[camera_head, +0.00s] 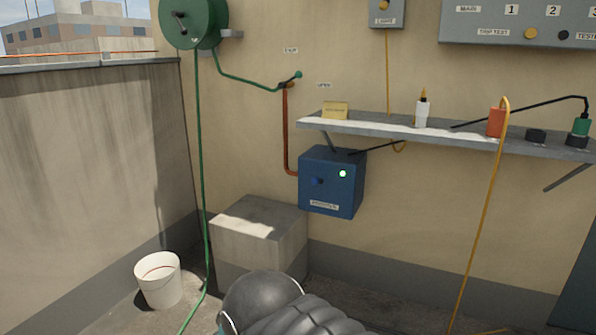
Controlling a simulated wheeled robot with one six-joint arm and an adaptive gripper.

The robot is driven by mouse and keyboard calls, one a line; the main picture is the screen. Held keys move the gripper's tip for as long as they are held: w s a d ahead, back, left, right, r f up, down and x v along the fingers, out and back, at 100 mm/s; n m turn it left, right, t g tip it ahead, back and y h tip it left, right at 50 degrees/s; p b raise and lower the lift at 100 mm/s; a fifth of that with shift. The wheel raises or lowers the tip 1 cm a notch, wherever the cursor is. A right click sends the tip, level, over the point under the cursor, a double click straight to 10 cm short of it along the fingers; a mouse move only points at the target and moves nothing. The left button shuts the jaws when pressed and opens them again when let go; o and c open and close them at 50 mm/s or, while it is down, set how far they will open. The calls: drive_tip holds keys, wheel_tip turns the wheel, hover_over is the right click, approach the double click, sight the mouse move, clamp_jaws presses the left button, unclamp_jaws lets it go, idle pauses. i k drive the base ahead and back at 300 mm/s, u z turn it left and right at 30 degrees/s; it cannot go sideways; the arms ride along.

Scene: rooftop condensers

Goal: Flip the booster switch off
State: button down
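The blue booster box (331,197) is fixed to the wall below the shelf, with a white label low on its front. A dark blue knob or switch (317,181) sits on the left of its front; its exact setting is too small to tell. A green lamp (342,173) to the right of it is lit. A dark rounded part of my arm (262,298) shows at the bottom, in front of and below the box. My gripper's fingers are not in view, and nothing covers the front of the box.
A grey shelf (350,127) juts out above the box, bearing a bottle (422,112), a red block (495,122) and cables. A concrete block (255,226) stands below left, near a white bucket (160,280). A green hose (203,200) and yellow cable (480,220) hang down.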

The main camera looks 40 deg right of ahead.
sight(315, 181)
drive_tip(key=z, duration=0.6)
drive_tip(key=i, duration=0.85)
drive_tip(key=z, duration=0.9)
